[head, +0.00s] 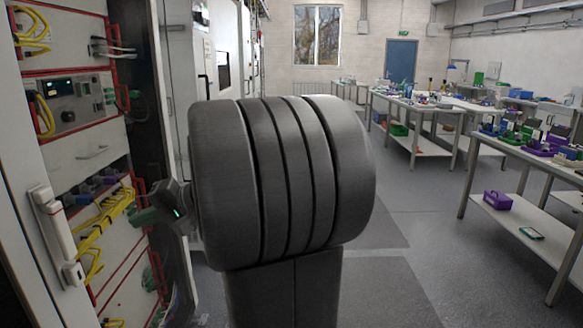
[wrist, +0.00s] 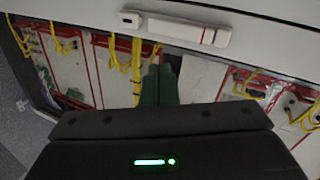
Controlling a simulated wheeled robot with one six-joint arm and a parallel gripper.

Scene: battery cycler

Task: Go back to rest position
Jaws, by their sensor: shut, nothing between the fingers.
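My gripper (head: 143,217) shows in the head view at the left, in front of the open battery cycler cabinet (head: 75,95). Its dark green fingers point left toward the cabinet. In the wrist view the two fingers (wrist: 158,84) stand side by side, closed together with nothing between them. My large dark arm joint fills the middle of the head view and hides part of the room behind it.
Yellow cables (head: 95,218) hang in the cabinet close to my gripper. The cabinet's white door panel (head: 45,205) with its long handle (head: 52,228) stands at the left. Workbenches (head: 525,155) with several items line the right. Grey floor (head: 440,225) is clear between.

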